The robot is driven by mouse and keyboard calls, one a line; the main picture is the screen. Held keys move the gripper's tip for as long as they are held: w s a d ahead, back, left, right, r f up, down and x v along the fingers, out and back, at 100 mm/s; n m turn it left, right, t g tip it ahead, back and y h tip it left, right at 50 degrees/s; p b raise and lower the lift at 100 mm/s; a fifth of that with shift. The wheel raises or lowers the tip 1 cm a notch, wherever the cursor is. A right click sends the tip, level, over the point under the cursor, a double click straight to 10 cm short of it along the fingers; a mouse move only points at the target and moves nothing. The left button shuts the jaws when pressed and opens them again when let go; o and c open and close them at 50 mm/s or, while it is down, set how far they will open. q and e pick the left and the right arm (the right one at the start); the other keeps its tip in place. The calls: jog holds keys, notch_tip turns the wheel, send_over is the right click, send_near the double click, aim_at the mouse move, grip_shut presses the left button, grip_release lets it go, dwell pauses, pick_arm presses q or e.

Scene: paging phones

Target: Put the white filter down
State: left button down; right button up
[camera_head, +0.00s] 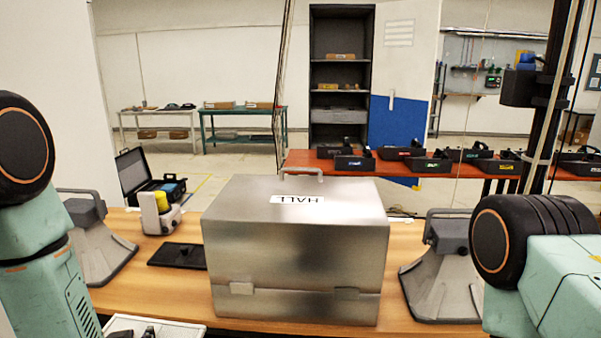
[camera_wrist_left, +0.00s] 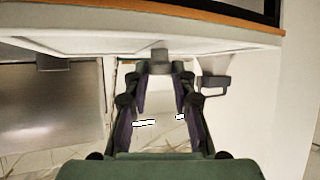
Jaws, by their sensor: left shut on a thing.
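The white filter (camera_head: 165,326) looks like a flat pale panel at the bottom left of the head view, by the table's front edge. In the left wrist view the white filter (camera_wrist_left: 105,40) spans the top as a wide pale panel with a rounded edge. My left gripper (camera_wrist_left: 160,68) is shut on a small grey part at the middle of that edge. In the head view only dark bits of my left gripper (camera_head: 135,332) show against the filter. I cannot tell whether the filter touches the table. My right gripper is out of view.
A metal box labelled HALL (camera_head: 295,250) fills the middle of the wooden table (camera_head: 130,300). Grey stands (camera_head: 95,240) flank the box. Bare wood shows at the left front.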

pick_arm(q)
jog(key=shift+s, duration=0.15)
jog(key=d, duration=0.1)
jog(key=s+d+f+m+h, duration=0.2)
jog(key=shift+d+f+t, duration=0.15)
jog(key=shift+d+t, duration=0.15)
jog(key=shift+t, duration=0.1)
jog(key=d+f+m+h, duration=0.2)
jog(key=d, duration=0.1)
jog(key=s+d+f+m+h+b, duration=0.1)
jog(key=shift+d+f, duration=0.1)
jog(key=shift+d, duration=0.15)
jog(key=s+d+f+m+g+h+b, duration=0.2)
jog(key=f+m+h+b, duration=0.2)
jog(key=b, duration=0.7)
jog(key=s+d+f+m+g+h+b, duration=0.2)
jog(key=f+b, duration=0.6)
jog(key=b, duration=0.4)
jog(key=s+m+g+h, duration=0.1)
jog(key=m+h, duration=0.1)
jog(key=m, duration=0.1)
jog(key=shift+s+d+h, duration=0.25)
jog(key=shift+h, duration=0.05)
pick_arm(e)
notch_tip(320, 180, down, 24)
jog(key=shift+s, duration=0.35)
pick_arm(q)
jog(key=shift+w, duration=0.15)
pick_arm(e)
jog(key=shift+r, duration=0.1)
